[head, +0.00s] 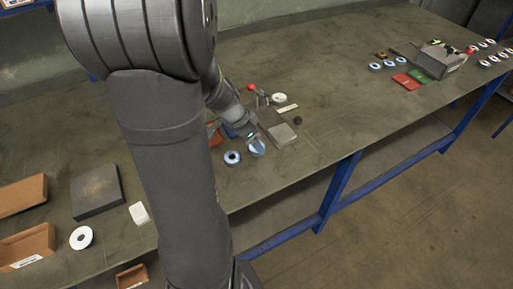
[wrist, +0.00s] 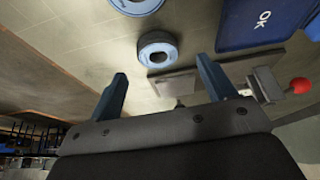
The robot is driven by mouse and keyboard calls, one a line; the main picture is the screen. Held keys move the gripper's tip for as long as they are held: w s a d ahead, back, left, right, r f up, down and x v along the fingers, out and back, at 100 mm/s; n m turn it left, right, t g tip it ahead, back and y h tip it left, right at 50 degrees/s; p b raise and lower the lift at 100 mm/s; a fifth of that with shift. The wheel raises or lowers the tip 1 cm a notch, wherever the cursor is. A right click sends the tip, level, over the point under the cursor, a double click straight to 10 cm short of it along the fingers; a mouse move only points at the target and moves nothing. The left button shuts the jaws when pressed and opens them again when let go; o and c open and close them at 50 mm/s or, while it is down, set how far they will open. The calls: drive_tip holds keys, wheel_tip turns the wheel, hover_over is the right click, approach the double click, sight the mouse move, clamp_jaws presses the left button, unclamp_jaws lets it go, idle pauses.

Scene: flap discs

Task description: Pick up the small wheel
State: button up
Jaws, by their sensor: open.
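A small blue wheel (wrist: 143,50) with a dark centre hole lies flat in the wrist view, ahead of my gripper (wrist: 162,66). My gripper is open, with a finger to each side and nothing between them. The wheel is apart from the fingers. A second blue disc (wrist: 135,5) is cut off by the top edge of the wrist view. In the head view, a blue disc (head: 232,158) lies on the bench and another (head: 257,149) is just below my gripper (head: 252,137), partly covered by it. I cannot tell which of these matches the nearer wheel in the wrist view.
A blue bin marked OK (wrist: 262,18) and a red knob (wrist: 300,86) on a metal fixture are close on the right of the wrist view. In the head view, a grey block (head: 282,133) lies right of my gripper. The bench (head: 345,115) farther right is mostly clear.

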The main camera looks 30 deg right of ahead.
drive_tip(key=shift+x, duration=1.95)
drive_tip(key=shift+s, duration=0.1)
drive_tip(key=shift+c, duration=0.3)
drive_tip(key=c, duration=1)
drive_tip(key=shift+c, duration=0.2)
drive_tip(key=shift+r, duration=0.15)
